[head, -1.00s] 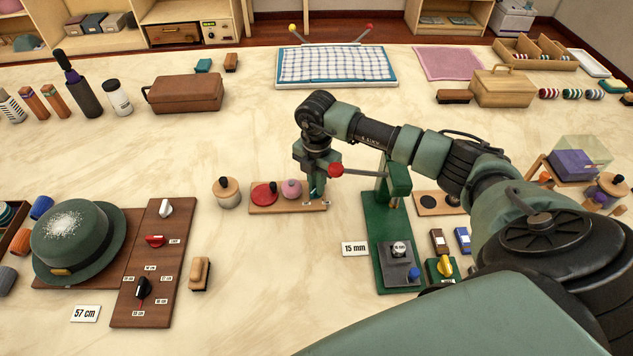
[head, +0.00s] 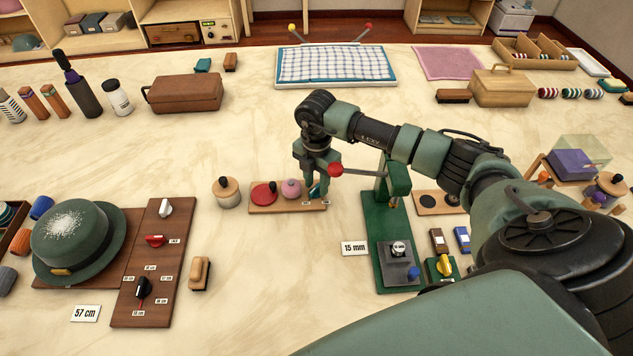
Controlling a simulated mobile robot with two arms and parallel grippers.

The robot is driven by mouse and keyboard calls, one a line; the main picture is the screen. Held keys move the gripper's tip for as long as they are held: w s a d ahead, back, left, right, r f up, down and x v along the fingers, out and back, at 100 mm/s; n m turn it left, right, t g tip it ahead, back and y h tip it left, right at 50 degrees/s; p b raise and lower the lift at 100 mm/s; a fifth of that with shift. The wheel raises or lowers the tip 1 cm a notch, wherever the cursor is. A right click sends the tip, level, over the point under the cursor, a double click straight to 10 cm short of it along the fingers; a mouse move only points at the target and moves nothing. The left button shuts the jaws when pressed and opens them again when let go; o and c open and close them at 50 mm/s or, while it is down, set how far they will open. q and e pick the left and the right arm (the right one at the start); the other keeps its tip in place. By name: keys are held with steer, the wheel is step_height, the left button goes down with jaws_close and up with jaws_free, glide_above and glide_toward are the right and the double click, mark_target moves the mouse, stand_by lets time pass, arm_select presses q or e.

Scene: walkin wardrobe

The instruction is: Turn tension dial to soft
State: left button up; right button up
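My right gripper (head: 317,188) points down over the right end of a small wooden board (head: 262,208). A small blue part (head: 315,191) shows beside the fingertips, mostly hidden by them. Small white labels (head: 306,203) sit on the board near the fingers, too small to read. The board also carries a red disc (head: 262,193) and a pink round piece with a knob (head: 291,189). I cannot tell whether the blue part is the tension dial, or whether my fingers are shut on it. My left gripper is out of view.
A green press stand (head: 382,240) with a red-tipped lever (head: 336,169) stands close to the right of my gripper. A lidded jar (head: 227,192) is left of the board. A dark board (head: 143,262) with several knobs adjoins a green hat (head: 76,240). The front middle is clear.

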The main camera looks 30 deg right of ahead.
mark_target(316, 186)
step_height(316, 186, up, 8)
steer(key=shift+f+b, duration=0.1)
steer(key=shift+b, duration=0.5)
